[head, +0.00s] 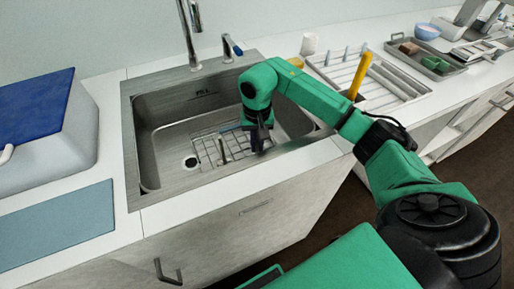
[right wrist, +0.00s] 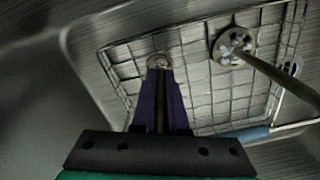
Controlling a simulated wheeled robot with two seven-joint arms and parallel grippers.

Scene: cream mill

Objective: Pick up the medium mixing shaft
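My right gripper (head: 262,143) reaches down into the steel sink (head: 130,150), over a wire rack (head: 207,152). In the right wrist view its two dark fingers (right wrist: 160,75) are close together, with a small round metal end (right wrist: 159,62) at their tips. This looks like a mixing shaft held between them, mostly hidden by the fingers; its size is hard to judge. Another mixing shaft (right wrist: 280,80) with a round holed head (right wrist: 233,47) is to the right, apart from the fingers. One shaft (head: 222,148) shows left of the gripper in the head view. My left gripper is not in view.
The sink walls stand close around the gripper, with the faucet (head: 190,35) behind. A drying rack (head: 375,85) with a yellow-handled tool (head: 360,75) is right. A grey tray (head: 425,58) stands farther right. A blue-lidded box (head: 40,135) and blue mat (head: 55,225) are left.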

